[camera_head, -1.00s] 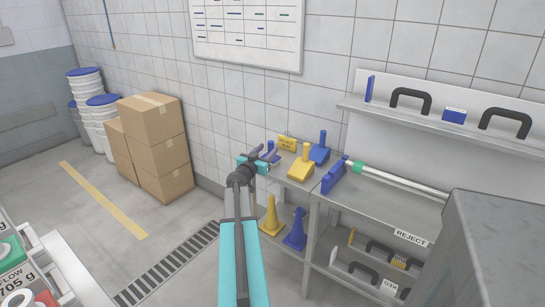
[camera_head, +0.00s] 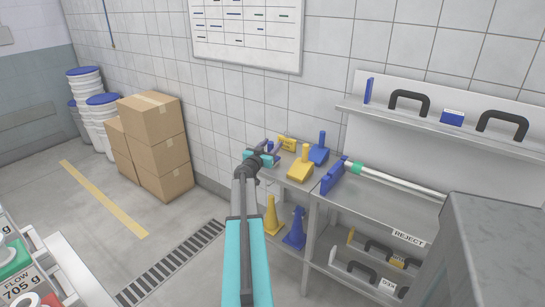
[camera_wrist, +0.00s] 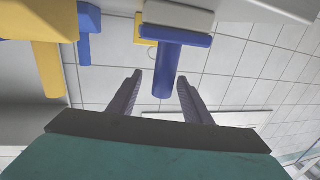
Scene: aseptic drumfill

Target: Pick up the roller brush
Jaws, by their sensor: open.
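A blue brush with a pale grey head, which looks to be the roller brush (camera_wrist: 172,38), is ahead of my gripper (camera_wrist: 160,78) in the wrist view. Its blue handle points toward me and lies between the lines of the two fingers. The fingers are spread, with a gap on both sides of the handle, and hold nothing. In the head view my gripper (camera_head: 270,150) is over the left end of the tool shelf (camera_head: 283,180) by the wall and hides most of this brush.
A yellow brush (camera_head: 300,169) and a blue brush (camera_head: 318,153) stand close to the right on the shelf. A small yellow item (camera_head: 287,143) is behind. A long-handled blue tool (camera_head: 334,175) lies on the rack further right. Boxes (camera_head: 155,150) stand left.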

